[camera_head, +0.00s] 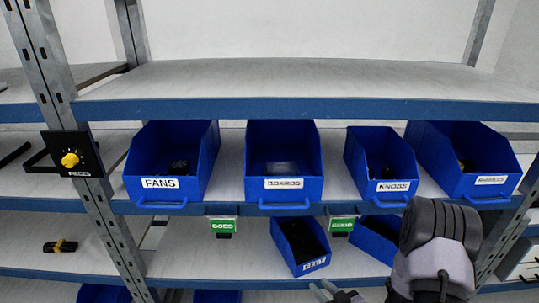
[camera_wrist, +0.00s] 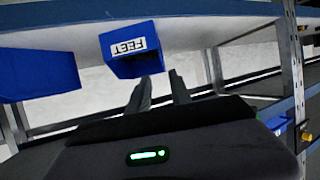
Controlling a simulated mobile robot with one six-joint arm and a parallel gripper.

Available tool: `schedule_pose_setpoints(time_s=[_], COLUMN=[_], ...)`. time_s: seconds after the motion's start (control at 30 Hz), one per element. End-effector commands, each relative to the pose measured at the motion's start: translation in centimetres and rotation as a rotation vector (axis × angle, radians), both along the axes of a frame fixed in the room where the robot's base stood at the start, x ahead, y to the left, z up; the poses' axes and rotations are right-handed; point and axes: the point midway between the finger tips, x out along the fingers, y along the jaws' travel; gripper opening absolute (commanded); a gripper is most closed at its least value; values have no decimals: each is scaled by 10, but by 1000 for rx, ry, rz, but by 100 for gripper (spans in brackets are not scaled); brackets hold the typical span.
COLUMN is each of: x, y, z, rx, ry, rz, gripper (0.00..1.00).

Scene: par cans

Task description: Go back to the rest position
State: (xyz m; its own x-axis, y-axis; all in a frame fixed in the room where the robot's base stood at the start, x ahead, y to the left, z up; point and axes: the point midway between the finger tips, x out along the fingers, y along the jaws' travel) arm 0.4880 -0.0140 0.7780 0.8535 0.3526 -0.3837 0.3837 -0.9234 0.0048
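My gripper (camera_head: 326,289) shows at the bottom edge of the head view, in front of the lower shelf and below the blue FEET bin (camera_head: 306,263). My dark forearm and wrist rise at the bottom right. In the wrist view, the two fingers of my gripper (camera_wrist: 159,76) stand apart with a clear gap and nothing between them. The FEET bin also shows in the wrist view (camera_wrist: 125,65), beyond the fingertips. I cannot tell whether any fingertip touches it.
Blue bins labelled FANS (camera_head: 160,183), BOARDS (camera_head: 284,184) and KNOBS (camera_head: 391,186) stand on the middle shelf, with another bin (camera_head: 490,180) at right. A metal post (camera_head: 55,90) carries a yellow knob (camera_head: 70,160). The upper shelf (camera_head: 300,78) is bare.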

Motion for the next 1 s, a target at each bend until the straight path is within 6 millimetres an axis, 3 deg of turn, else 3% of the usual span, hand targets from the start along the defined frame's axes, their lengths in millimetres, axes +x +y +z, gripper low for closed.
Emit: schedule_pose_setpoints(time_s=[0.1, 0.3, 0.47, 0.57, 0.67, 0.8, 0.9, 1.0], x=[19, 35, 33, 19, -17, -107, -169, -211], y=[-16, -41, -56, -61, -54, -16, 18, 42], z=[24, 71, 121, 162, 214, 273, 292, 300], rx=[-55, -124, -150, -143, -91, 74, 190, 265], ry=[42, 129, 208, 269, 356, 527, 641, 718], rz=[-57, -176, -294, -384, -486, -577, -572, -547], gripper=[25, 25, 25, 25, 25, 25, 25, 25])
